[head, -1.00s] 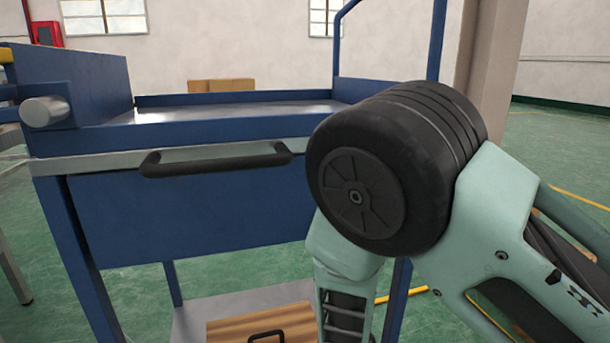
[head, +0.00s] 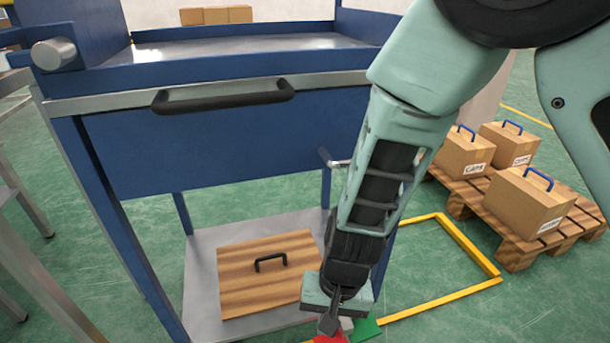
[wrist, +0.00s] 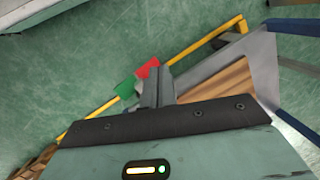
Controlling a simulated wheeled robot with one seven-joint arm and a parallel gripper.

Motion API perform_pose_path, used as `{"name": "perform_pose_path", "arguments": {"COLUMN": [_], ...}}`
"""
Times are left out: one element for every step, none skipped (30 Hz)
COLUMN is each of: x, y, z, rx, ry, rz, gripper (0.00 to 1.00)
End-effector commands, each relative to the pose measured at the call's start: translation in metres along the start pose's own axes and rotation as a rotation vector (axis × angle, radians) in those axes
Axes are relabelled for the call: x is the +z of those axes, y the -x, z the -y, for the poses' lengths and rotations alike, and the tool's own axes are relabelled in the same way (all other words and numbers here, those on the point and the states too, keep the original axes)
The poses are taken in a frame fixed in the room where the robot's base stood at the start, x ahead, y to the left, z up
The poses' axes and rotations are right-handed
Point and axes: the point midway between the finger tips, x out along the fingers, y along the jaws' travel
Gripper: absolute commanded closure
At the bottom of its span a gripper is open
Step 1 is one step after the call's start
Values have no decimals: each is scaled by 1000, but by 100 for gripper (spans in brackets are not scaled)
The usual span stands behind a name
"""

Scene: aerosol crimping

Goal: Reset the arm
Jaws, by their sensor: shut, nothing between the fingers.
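My gripper (head: 330,322) hangs at the lower middle of the head view, pointing down, beside the right edge of the blue cart. Its fingers are shut and empty. They also show in the wrist view (wrist: 157,86), above the green floor. The wooden board with a black handle (head: 262,268) lies on the cart's lower shelf, left of the gripper. A corner of the board (wrist: 222,82) shows in the wrist view.
The blue cart (head: 230,150) with a black front handle (head: 222,96) stands close ahead. A pallet (head: 510,240) with several cardboard boxes (head: 530,205) is at the right. Yellow floor tape (head: 462,245) and red and green patches (wrist: 125,88) lie near the gripper.

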Motion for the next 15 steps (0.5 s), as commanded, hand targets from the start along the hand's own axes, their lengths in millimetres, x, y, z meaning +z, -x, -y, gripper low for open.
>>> {"name": "perform_pose_path", "arguments": {"x": [6, 11, 18, 23, 29, 38, 45, 52, 60, 66, 72, 79, 83, 88, 93], "y": [23, 35, 52, 66, 82, 103, 118, 133, 152, 165, 176, 190, 200, 208, 218], "z": [4, 6, 8, 9, 10, 9, 8, 5, 2, -2, -6, -12, -16, -20, -26], "rx": [-22, -33, -47, -57, -67, -78, -83, -84, -84, -80, -74, -63, -53, -42, -26], "ry": [29, 52, 88, 117, 151, 199, 237, 275, 325, 362, 398, 442, 472, 501, 535], "rz": [9, 16, 24, 31, 35, 40, 41, 41, 39, 35, 31, 23, 16, 10, 1], "gripper": [100, 100, 100, 100, 100, 100, 100, 100, 100, 100, 100, 100, 100, 100, 100]}}
